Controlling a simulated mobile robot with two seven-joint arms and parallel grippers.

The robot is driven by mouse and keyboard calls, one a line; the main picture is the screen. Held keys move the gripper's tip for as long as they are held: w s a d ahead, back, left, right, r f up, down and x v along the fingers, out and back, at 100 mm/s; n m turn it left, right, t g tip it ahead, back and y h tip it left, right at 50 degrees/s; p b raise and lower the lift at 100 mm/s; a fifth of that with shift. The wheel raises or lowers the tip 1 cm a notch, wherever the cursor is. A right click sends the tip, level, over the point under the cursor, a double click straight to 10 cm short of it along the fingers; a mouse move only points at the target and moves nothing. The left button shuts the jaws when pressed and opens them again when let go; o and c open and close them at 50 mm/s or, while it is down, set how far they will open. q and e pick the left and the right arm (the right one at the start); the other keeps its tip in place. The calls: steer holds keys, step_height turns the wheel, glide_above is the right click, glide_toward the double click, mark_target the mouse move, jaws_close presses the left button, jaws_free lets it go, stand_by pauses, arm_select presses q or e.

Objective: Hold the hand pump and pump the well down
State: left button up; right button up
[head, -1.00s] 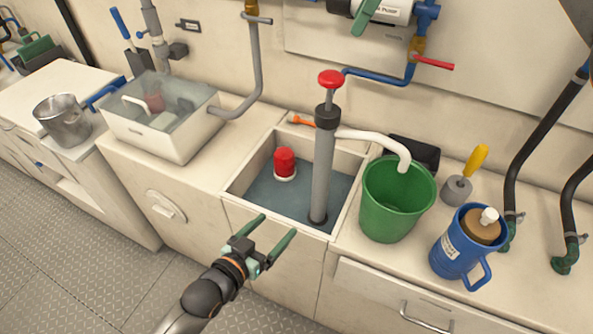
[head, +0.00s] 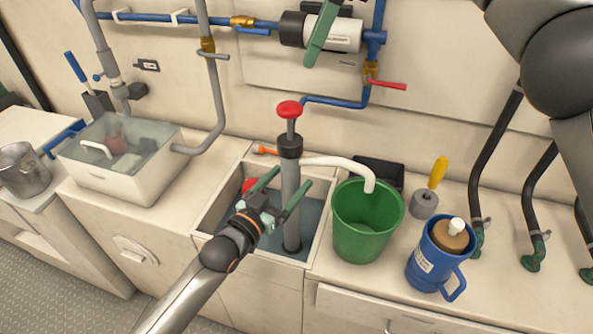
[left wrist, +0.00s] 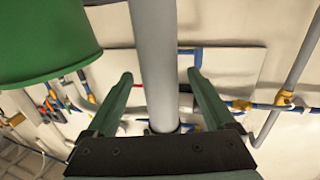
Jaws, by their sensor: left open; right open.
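The hand pump (head: 290,215) stands upright in the open well (head: 318,215), a grey tube with a black collar and a red knob (head: 289,109) on top. Its white spout hose (head: 335,162) bends over into the green bucket (head: 365,238). My left gripper (head: 292,177) is open at the tube below the collar. In the left wrist view the tube (left wrist: 155,60) runs between the two open fingers (left wrist: 160,75), with no grip on it; I cannot tell how deep it sits. A red float (head: 249,186) in the well is partly hidden. My right gripper is out of view.
The green bucket stands right of the well; a blue jug (head: 434,262) and a yellow-handled tool (head: 433,185) are beyond it. A white basin (head: 125,185) is at left. My right arm (head: 570,65) shows at upper right. Pipes line the wall.

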arm_select(q)
steer(key=shift+x, duration=2.25)
steer(key=shift+c, duration=0.2)
steer(key=shift+a, duration=0.1)
jaws_close()
steer(key=c, duration=0.6)
jaws_free()
jaws_close()
